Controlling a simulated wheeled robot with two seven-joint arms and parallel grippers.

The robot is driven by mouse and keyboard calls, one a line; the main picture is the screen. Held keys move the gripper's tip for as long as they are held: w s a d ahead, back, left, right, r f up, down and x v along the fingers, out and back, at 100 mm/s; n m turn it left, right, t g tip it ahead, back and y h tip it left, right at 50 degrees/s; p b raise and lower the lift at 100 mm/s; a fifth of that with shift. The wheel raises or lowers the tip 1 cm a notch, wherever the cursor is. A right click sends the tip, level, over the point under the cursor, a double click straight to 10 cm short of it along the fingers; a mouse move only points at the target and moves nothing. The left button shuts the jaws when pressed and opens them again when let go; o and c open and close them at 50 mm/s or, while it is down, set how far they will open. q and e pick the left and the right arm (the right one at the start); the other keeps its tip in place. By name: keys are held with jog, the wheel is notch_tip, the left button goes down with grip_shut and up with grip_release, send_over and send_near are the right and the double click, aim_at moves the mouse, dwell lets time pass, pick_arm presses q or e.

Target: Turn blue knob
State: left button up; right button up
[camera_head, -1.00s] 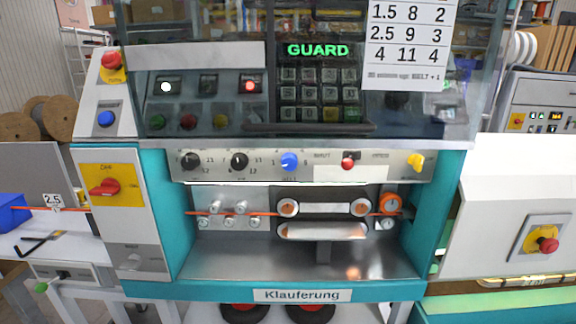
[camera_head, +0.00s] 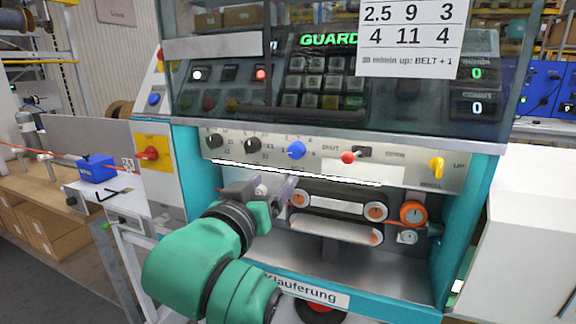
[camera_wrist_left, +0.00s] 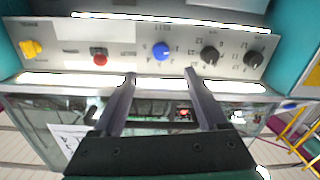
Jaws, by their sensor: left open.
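The blue knob (camera_head: 296,150) sits on the silver control strip, between a black knob (camera_head: 252,145) and a red button (camera_head: 348,157). It also shows in the left wrist view (camera_wrist_left: 161,51), just beyond and between the fingertips. My left gripper (camera_head: 272,187) is below and a little left of the blue knob in the head view. Its two fingers are apart with nothing between them, and they show in the wrist view (camera_wrist_left: 160,76) too. The fingers do not appear to touch the knob. My right gripper is not in view.
A second black knob (camera_head: 214,141) and a yellow knob (camera_head: 437,167) share the strip. A clear guard (camera_head: 430,130) covers the keypad above. Belt rollers (camera_head: 376,212) sit in the recess below. A blue block (camera_head: 96,168) stands on the side table.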

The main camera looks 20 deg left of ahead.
aim_at(295, 153)
pick_arm(q)
jog(key=w+p, duration=0.2)
jog(key=w, duration=0.2)
jog(key=w+p, duration=0.1)
jog(key=w, duration=0.4)
jog(key=w+p, duration=0.2)
jog(key=w, duration=0.3)
jog(key=shift+r+p, duration=0.3)
jog(key=shift+r, duration=0.05)
jog(key=shift+w, duration=0.1)
grip_shut()
